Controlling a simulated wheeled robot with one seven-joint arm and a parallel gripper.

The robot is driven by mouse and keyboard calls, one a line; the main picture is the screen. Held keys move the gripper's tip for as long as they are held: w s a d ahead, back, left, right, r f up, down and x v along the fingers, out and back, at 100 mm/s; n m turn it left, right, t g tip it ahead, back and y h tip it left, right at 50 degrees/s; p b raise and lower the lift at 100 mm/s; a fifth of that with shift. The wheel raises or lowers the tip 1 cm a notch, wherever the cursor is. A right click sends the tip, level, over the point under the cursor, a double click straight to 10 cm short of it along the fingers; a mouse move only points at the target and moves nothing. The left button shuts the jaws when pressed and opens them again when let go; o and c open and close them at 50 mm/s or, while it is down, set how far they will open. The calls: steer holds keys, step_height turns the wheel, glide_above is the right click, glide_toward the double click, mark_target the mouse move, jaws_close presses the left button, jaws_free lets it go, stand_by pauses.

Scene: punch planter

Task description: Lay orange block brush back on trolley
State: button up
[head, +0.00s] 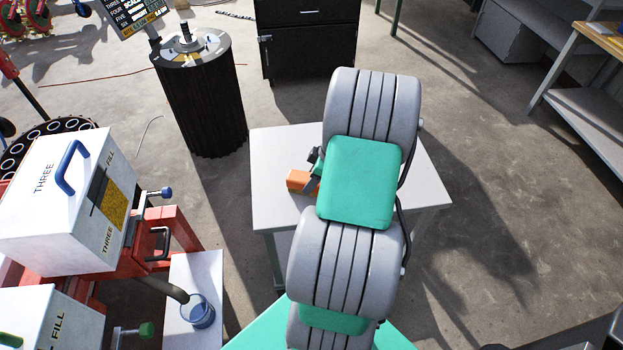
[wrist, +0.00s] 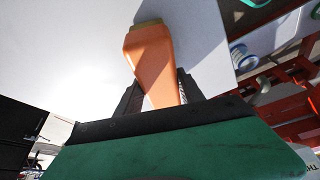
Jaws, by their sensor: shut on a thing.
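The orange block brush (head: 299,180) shows at the left side of my arm, over the white top of the trolley (head: 280,150). In the wrist view the brush (wrist: 151,58) stands out from between the two dark fingers of my gripper (wrist: 158,92), which are shut on its narrow end. Its wider end points away from the gripper, over the white trolley top (wrist: 75,45). I cannot tell whether the brush touches the top. In the head view my arm hides most of my gripper (head: 314,172) and the middle of the trolley.
A white box marked THREE (head: 60,200) on a red frame (head: 165,235) stands at the left. A blue-rimmed cup (head: 199,311) sits on a pale surface below it. A black ribbed drum (head: 203,100) and a black cabinet (head: 308,45) stand behind. The visible trolley top is otherwise clear.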

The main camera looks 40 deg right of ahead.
steer(key=shift+f, duration=0.25)
steer(key=o, duration=1.3)
steer(key=shift+r, duration=0.15)
steer(key=v, duration=1.2)
steer(key=shift+s, duration=0.1)
